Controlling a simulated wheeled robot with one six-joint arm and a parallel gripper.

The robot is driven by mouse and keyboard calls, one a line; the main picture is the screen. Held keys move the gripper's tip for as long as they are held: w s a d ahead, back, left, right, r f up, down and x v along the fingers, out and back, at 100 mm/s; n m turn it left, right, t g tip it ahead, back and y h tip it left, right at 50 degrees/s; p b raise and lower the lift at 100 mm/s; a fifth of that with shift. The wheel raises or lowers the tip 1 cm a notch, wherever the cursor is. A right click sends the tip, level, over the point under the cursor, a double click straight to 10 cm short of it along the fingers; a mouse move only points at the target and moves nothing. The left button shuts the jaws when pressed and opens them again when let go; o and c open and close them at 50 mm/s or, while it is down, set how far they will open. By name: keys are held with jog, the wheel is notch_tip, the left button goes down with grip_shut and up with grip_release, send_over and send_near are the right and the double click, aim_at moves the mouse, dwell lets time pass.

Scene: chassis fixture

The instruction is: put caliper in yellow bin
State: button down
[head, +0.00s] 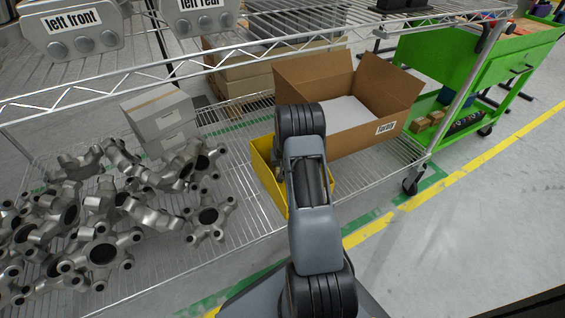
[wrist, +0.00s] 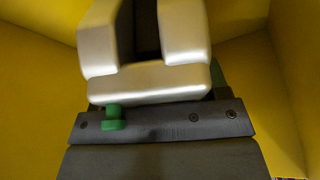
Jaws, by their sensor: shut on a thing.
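The yellow bin (head: 263,168) sits on the wire shelf in the head view, partly hidden behind my arm. Its yellow walls (wrist: 35,95) surround my gripper in the wrist view. My gripper (wrist: 155,118) is shut on the caliper (wrist: 150,82), a silvery metal block with a dark slot, and holds it inside the bin. A small green piece shows at the caliper's lower edge. My arm hides the gripper and the caliper in the head view. I cannot tell whether the caliper touches the bin floor.
Several metal knuckle-like parts (head: 100,250) lie on the shelf at left, near grey boxes (head: 160,120). An open cardboard box (head: 365,138) stands right of the bin. The upper wire shelf (head: 150,75) runs above. Clear floor (head: 480,190) lies at right.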

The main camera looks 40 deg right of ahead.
jog(key=shift+f, duration=0.1)
jog(key=shift+c, duration=2.4)
grip_release()
jog(key=o, duration=0.4)
jog(key=shift+o, duration=0.2)
jog(key=shift+s+f, duration=0.1)
jog(key=shift+f, duration=0.1)
jog(key=p+v, duration=0.5)
jog(key=v, duration=0.9)
jog(key=shift+r, duration=0.1)
